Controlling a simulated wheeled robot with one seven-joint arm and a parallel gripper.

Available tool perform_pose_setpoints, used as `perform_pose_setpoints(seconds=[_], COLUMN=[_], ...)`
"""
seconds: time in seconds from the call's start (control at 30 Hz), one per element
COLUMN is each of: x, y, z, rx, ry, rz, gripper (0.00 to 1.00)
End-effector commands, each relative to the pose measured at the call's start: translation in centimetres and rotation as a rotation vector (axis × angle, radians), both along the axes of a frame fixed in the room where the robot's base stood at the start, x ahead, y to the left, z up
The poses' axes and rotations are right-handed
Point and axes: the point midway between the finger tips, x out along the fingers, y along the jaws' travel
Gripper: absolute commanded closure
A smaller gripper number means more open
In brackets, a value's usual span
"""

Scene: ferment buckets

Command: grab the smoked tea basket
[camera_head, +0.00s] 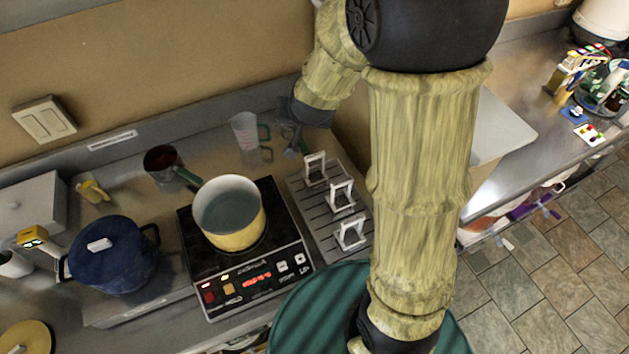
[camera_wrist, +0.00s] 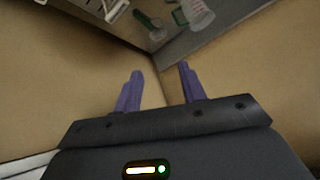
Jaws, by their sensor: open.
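Three white upright handles stand in a row on a dark slatted rack (camera_head: 325,222), right of the hot plate: a back one (camera_head: 315,168), a middle one (camera_head: 341,196) and a front one (camera_head: 351,234). They look like basket handles; I cannot tell which belongs to the smoked tea basket, and no label is readable. Part of the rack with white handles shows at the top left of the wrist view (camera_wrist: 88,5). My gripper (camera_wrist: 160,77) is open and empty, its two purple fingers apart in front of tan wall surfaces. It is away from the handles.
A yellow-white pot (camera_head: 230,238) sits on the hot plate (camera_head: 225,300), beside a blue lidded pot (camera_head: 112,257). A clear measuring cup (camera_head: 243,130) stands behind. The wall is close to my raised arm. A teal round surface (camera_head: 305,305) is in front.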

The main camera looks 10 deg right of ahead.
Motion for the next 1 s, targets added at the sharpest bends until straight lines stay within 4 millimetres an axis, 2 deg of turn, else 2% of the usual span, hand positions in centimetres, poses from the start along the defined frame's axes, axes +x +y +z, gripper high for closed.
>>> perform_pose_setpoints(seconds=[0.03, 0.1, 0.2, 0.3, 0.4, 0.57, 0.8, 0.9, 1.0], x=[2.1, 4.8, 7.8, 9.8, 10.7, 9.9, 5.4, 4.1, 3.7], y=[0.4, 0.4, 0.2, -0.2, -0.7, -1.0, 0.0, 0.5, 0.6], z=[-0.5, -0.6, -1.0, -1.9, -3.1, -5.9, -9.8, -10.4, -10.5], rx=[0.004, 0.002, -0.018, -0.058, -0.118, -0.251, -0.479, -0.529, -0.544], ry=[-0.051, -0.125, -0.216, -0.284, -0.329, -0.346, -0.270, -0.243, -0.233], rz=[-0.051, -0.138, -0.273, -0.416, -0.564, -0.805, -1.096, -1.151, -1.168], gripper=[0.59, 0.59, 0.59, 0.59, 0.59, 0.59, 0.59, 0.59, 0.59])
